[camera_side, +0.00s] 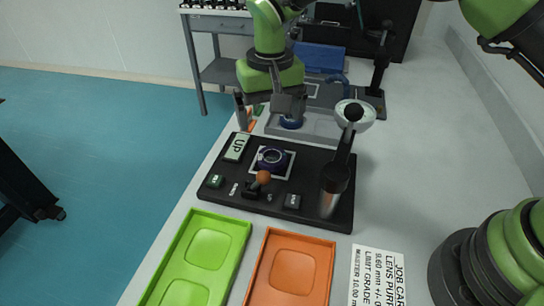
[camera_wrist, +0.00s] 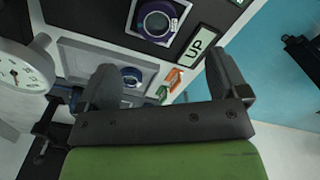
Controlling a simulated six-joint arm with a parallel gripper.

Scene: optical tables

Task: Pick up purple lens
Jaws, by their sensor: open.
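The purple lens (camera_side: 272,159) is a dark purple ring on a white-edged square on the black board (camera_side: 222,186). In the wrist view the lens (camera_wrist: 157,20) lies near the top edge, beyond my fingertips. A second, bluer lens (camera_side: 291,122) sits in the grey tray behind the board. It also shows in the wrist view (camera_wrist: 131,76), near the left finger. My gripper (camera_side: 268,114) is above the area behind the board, apart from the purple lens. In the wrist view my gripper (camera_wrist: 164,78) has its fingers wide apart with nothing held between them.
A dial gauge on a stand (camera_side: 353,112) rises at the board's right. The board carries an UP plate (camera_side: 236,147) and an orange-knobbed lever (camera_side: 263,178). Green (camera_side: 229,225) and orange (camera_side: 267,268) trays lie in front. A job card (camera_side: 378,278) lies right of them.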

